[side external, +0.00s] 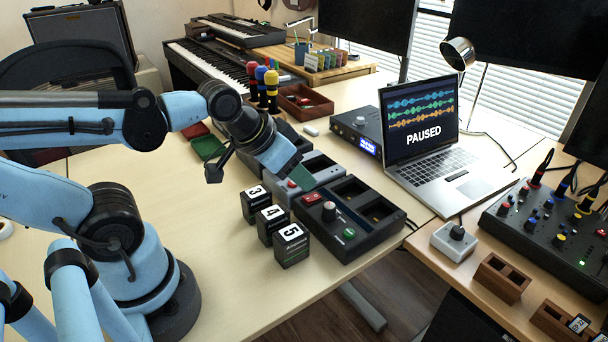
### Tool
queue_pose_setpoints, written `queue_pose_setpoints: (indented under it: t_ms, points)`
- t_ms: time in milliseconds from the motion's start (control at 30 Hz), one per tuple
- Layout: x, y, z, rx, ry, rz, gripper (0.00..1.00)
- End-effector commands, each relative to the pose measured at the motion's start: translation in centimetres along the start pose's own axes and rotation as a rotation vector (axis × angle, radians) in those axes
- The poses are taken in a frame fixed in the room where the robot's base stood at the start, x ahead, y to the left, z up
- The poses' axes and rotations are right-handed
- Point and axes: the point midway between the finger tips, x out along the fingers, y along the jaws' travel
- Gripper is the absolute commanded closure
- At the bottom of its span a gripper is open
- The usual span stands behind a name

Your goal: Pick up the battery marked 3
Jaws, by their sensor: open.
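The battery marked 3 (255,208) is a black block with a white numbered top. It stands upright on the table at the far end of a short row. The battery marked 4 (271,227) and the battery marked 5 (291,250) stand nearer the camera in the same row. My gripper (257,177) is open, its jaws spread above and just behind the battery marked 3 in the picture. It holds nothing that I can see. I cannot tell its exact height over the battery.
A black two-bay dock (362,242) with a red switch and knob stands right of the batteries. A grey dock (324,161) sits behind it, partly hidden by my gripper. A laptop (447,160) stands farther right. The pale table (190,245) is clear left of the batteries.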

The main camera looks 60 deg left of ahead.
Motion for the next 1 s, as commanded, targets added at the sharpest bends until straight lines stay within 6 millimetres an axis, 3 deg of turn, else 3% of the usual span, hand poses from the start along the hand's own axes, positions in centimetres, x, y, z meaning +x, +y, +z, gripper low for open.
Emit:
queue_pose_setpoints:
  t_ms: [67,267,567,667,1000]
  points:
    - [0.0,0.0,0.0,0.000,0.000,0.000,0.57]
    - [0.0,0.0,0.0,0.000,0.000,0.000,0.30]
    - [0.0,-0.2,0.0,0.000,-0.009,-0.004,0.30]
    - [0.1,-1.2,0.1,0.002,-0.061,-0.022,0.30]
    - [-0.1,-8.2,1.9,0.005,-0.469,-0.046,0.30]
